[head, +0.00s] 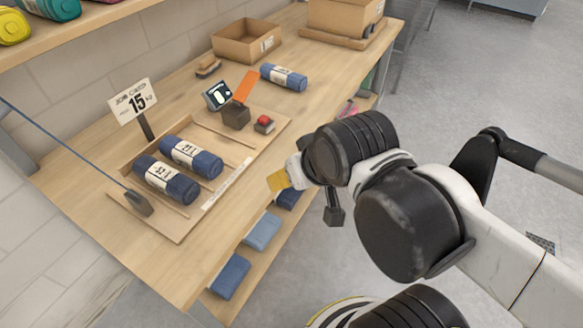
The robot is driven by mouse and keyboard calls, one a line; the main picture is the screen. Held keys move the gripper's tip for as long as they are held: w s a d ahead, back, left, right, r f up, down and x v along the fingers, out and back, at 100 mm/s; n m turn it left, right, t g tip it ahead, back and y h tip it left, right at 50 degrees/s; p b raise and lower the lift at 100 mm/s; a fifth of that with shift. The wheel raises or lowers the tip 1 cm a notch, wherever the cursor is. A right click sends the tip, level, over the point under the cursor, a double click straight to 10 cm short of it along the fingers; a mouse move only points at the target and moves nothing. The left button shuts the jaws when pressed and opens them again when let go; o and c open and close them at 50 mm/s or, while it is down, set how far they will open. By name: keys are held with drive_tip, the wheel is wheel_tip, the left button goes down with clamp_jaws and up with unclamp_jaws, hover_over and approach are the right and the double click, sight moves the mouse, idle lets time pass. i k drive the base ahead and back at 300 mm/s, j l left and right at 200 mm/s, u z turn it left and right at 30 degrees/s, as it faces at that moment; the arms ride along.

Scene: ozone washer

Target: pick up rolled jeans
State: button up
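Two dark blue rolled jeans with pale labels lie side by side on a wooden tray on the bench: a nearer roll (166,180) and a farther roll (192,157). A third rolled jeans (283,77) lies apart on the bench top, beyond the tray and near the open cardboard box. My gripper (282,180) is seen partly, with a yellowish tip, in front of the bench's front edge. It is to the right of the tray and apart from all the rolls. My arm hides much of it, and its opening is unclear.
A price sign (133,102) and a cardboard box (246,42) stand behind. Folded jeans (231,276) lie on the lower shelf. Floor on the right is open.

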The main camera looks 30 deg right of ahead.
sight(297, 82)
drive_tip(key=i+l, duration=0.1)
drive_tip(key=l, duration=0.35)
drive_tip(key=i+l, duration=0.1)
drive_tip(key=l, duration=0.35)
drive_tip(key=i+l, duration=0.1)
drive_tip(key=l, duration=0.35)
drive_tip(key=i+l, duration=0.1)
drive_tip(key=l, duration=0.35)
drive_tip(key=i+l, duration=0.1)
drive_tip(key=l, duration=0.35)
